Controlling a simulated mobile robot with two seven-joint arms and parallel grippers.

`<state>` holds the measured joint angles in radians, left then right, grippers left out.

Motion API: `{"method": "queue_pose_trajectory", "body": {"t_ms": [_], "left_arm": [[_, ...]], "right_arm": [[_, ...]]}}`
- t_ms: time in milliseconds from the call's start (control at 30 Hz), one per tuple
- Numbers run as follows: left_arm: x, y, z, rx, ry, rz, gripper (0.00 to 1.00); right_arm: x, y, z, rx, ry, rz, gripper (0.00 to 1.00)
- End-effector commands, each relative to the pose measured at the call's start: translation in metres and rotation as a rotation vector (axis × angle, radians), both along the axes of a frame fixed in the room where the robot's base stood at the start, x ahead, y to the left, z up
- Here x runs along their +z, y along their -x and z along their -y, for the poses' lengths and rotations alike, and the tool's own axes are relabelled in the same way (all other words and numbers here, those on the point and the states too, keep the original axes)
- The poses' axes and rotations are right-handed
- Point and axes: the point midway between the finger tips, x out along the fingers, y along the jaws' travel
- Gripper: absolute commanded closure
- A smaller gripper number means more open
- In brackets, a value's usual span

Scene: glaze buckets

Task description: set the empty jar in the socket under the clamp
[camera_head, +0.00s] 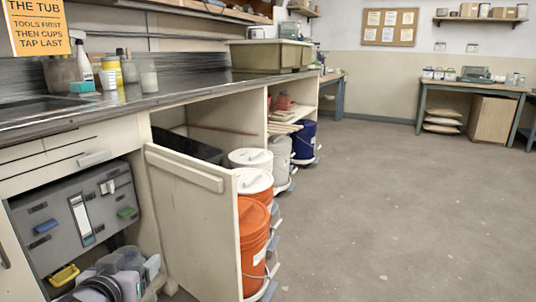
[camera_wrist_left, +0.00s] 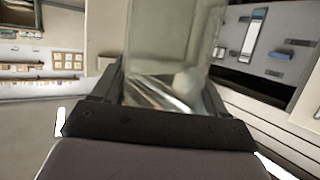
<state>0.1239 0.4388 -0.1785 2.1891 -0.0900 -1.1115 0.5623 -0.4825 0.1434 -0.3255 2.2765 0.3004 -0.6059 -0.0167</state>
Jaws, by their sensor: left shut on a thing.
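My left gripper (camera_head: 118,272) is low at the bottom left of the head view, in front of the grey panel under the counter. In the left wrist view the gripper (camera_wrist_left: 160,85) is shut on a clear, see-through jar (camera_wrist_left: 168,38), which stands up between its two dark fingers. The jar looks empty; its top is cut off by the frame. In the head view it shows only faintly beside the gripper. I cannot make out a socket or a clamp in either view. My right gripper is not in view.
The counter (camera_head: 150,98) holds bottles, a glass jar (camera_head: 148,77) and a large basin (camera_head: 268,57). An open cream door or drawer front (camera_head: 190,215) stands out beside orange buckets (camera_head: 254,240). The grey panel (camera_head: 50,215) has coloured handles. The floor (camera_head: 400,220) at right is clear.

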Motion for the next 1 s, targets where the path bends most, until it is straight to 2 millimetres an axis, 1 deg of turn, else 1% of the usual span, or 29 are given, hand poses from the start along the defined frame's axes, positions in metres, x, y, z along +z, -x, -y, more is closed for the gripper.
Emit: {"method": "queue_pose_trajectory", "body": {"t_ms": [33, 100, 200, 400, 467, 567, 767, 1000], "left_arm": [[-0.003, 0.014, 0.019, -0.033, -0.004, 0.000, 0.59], [-0.006, 0.031, 0.037, -0.063, -0.004, -0.001, 0.59], [-0.010, 0.051, 0.057, -0.097, -0.003, 0.000, 0.59], [-0.017, 0.084, 0.083, -0.144, -0.002, 0.000, 0.59], [-0.005, 0.083, 0.083, -0.141, 0.000, 0.004, 0.59], [0.005, 0.082, 0.084, -0.143, 0.001, 0.004, 0.59], [0.035, 0.081, 0.086, -0.149, 0.005, 0.003, 0.59], [0.081, 0.080, 0.088, -0.158, 0.008, 0.006, 0.59]], "right_arm": [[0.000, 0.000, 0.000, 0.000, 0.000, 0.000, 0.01], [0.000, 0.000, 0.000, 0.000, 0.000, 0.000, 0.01], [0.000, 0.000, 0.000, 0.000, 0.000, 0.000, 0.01], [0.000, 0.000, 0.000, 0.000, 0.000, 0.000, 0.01], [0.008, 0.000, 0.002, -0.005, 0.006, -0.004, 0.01], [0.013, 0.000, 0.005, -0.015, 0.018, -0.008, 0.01], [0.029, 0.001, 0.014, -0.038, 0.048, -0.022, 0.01], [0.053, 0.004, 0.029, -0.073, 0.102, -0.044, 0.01]]}}
